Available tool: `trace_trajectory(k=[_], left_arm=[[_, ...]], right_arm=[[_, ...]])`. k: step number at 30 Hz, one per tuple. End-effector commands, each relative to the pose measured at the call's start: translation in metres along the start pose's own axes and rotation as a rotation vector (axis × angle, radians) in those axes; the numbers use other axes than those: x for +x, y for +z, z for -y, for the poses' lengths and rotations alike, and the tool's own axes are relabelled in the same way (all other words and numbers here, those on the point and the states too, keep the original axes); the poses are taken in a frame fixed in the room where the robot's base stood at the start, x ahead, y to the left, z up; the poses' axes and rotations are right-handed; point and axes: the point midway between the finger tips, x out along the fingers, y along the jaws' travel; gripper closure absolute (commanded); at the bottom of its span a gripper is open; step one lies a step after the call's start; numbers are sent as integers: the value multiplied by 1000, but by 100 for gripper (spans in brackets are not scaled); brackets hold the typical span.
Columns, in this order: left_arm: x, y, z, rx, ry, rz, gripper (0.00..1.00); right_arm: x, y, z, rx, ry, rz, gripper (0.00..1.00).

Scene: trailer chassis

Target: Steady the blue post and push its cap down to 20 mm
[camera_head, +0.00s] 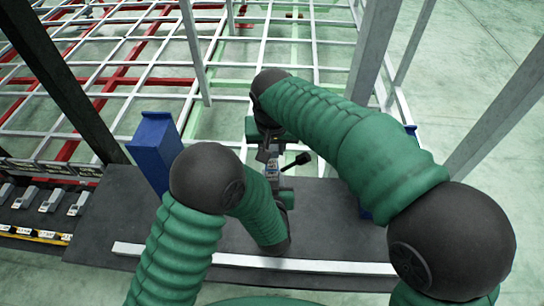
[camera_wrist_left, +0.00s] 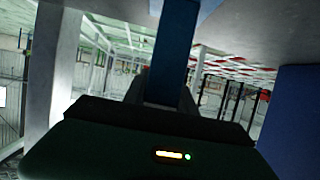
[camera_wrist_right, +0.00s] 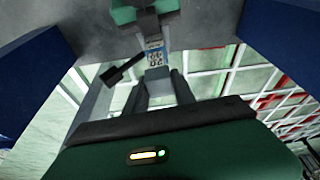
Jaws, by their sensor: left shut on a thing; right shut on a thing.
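A narrow blue post (camera_wrist_left: 172,50) stands between my left gripper's fingers in the left wrist view. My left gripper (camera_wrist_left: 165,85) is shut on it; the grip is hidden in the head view. A grey piece with a printed label (camera_wrist_right: 153,58) and a black lever (camera_wrist_right: 122,70) lies at my right gripper (camera_wrist_right: 158,88), which is shut on it. I cannot tell whether this piece is the cap. In the head view my right gripper (camera_head: 266,148) points down over the middle of the bench, and the black lever (camera_head: 297,160) sticks out beside it. The cap's height is not readable.
A thick blue pillar (camera_head: 155,148) stands left of my arms; another (camera_head: 411,130) is mostly hidden behind my right arm. A pale bar (camera_head: 300,265) lies along the dark bench's (camera_head: 110,225) near edge. Several small devices (camera_head: 45,200) sit left.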

Motion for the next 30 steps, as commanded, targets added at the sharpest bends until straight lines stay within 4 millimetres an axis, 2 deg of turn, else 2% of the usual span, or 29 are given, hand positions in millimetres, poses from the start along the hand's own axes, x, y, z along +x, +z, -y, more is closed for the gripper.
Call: trace_trajectory(k=[18,30], left_arm=[[0,-2,0,-2,-1,-5,100],[0,-2,0,-2,-2,-6,100]], right_arm=[[23,7,-2,1,4,4,100],[26,8,-2,1,4,3,100]])
